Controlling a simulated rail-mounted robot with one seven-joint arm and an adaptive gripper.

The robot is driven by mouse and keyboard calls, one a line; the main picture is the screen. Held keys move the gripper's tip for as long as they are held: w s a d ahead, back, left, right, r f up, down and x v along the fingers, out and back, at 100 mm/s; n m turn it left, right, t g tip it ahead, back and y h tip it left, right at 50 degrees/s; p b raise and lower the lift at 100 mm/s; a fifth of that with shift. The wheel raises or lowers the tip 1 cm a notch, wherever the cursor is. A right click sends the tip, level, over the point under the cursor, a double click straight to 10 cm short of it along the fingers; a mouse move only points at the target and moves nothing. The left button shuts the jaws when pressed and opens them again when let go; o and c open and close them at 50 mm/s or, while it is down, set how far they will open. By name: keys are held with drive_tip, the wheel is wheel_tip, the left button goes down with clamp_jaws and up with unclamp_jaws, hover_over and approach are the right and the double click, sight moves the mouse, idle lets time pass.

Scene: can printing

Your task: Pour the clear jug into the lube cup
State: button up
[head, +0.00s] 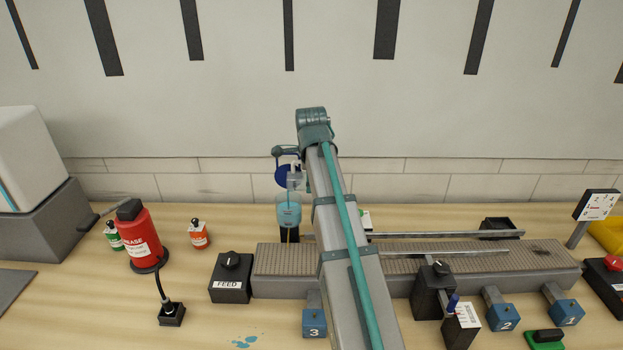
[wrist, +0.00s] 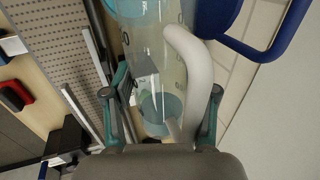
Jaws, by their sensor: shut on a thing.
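The clear jug (wrist: 150,60) fills the middle of the wrist view, with dark marks on its wall, light-blue liquid and a curved white handle. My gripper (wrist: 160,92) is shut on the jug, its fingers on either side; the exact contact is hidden. In the head view, a see-through light-blue vessel (head: 289,212), which seems to be the jug, shows left of my arm. A dark blue round part (head: 284,176) shows just above it, and a dark blue piece with a loop (wrist: 245,30) is beside the jug in the wrist view. I cannot tell whether this is the lube cup.
A conveyor (head: 420,257) runs to the right behind my arm. The FEED box (head: 231,280), red grease bottle (head: 140,235) and small orange bottle (head: 199,235) stand left. Numbered blue blocks (head: 503,317) line the front. A blue spill (head: 246,341) lies on the bench.

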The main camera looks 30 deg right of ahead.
drive_tip(key=shift+w+a+r+h+p, duration=0.15)
drive_tip(key=shift+a+r+h+p, duration=0.1)
drive_tip(key=shift+r+h+p, duration=0.2)
idle(0.6)
drive_tip(key=shift+a+f, duration=0.1)
drive_tip(key=shift+f, duration=0.05)
